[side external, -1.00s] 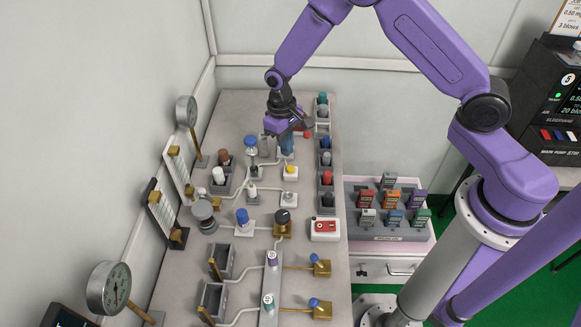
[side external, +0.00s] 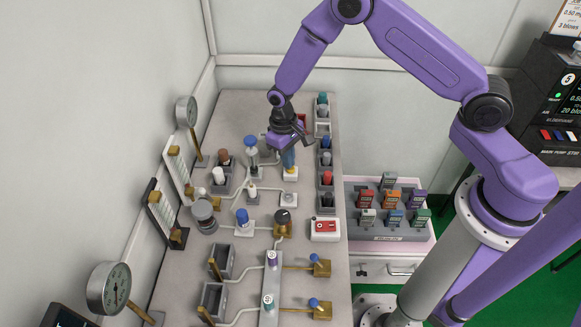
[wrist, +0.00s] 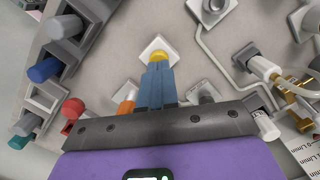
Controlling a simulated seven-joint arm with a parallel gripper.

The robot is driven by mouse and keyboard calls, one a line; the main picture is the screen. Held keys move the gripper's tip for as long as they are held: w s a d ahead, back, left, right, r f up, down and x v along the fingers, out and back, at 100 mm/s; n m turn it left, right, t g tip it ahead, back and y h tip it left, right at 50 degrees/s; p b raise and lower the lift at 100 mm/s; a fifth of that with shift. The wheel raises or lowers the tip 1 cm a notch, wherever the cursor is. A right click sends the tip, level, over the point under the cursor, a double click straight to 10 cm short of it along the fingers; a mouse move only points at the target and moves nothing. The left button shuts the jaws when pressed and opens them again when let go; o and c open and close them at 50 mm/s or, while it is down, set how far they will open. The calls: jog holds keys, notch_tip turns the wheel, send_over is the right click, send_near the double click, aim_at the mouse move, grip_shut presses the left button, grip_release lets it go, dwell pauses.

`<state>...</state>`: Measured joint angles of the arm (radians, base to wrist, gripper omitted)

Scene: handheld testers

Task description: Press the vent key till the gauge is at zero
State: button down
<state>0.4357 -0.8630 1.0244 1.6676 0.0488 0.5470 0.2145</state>
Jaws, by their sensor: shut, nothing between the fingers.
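A yellow key (side external: 290,172) on a small white square base stands just below my gripper (side external: 289,163); no label on it can be read. In the wrist view the yellow key (wrist: 160,55) shows just beyond the tips of my blue fingers (wrist: 158,72). The fingers are together with nothing between them, pointing down over the key; I cannot tell whether they touch it. One round gauge (side external: 109,288) stands at the front left and another gauge (side external: 187,111) at the back left. Their readings are too small to make out.
A red-and-white box (side external: 325,229) and a row of grey holders with coloured testers stand along the bench's right side. A blue-topped valve (side external: 251,143) is close left of my gripper. A tray of coloured handheld units (side external: 391,236) lies off the right edge.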

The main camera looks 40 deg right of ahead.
jog(key=shift+f, duration=0.4)
jog(key=shift+w+a+r, duration=0.15)
jog(key=shift+w+r, duration=0.15)
jog(key=shift+w, duration=0.45)
jog(key=shift+w+a+r, duration=0.1)
jog(key=shift+w+r, duration=0.15)
jog(key=shift+w, duration=0.5)
notch_tip(320, 180, up, 17)
jog(key=w, duration=0.1)
jog(key=shift+w+a+r, duration=0.15)
jog(key=shift+w+r, duration=0.05)
jog(key=shift+w, duration=0.15)
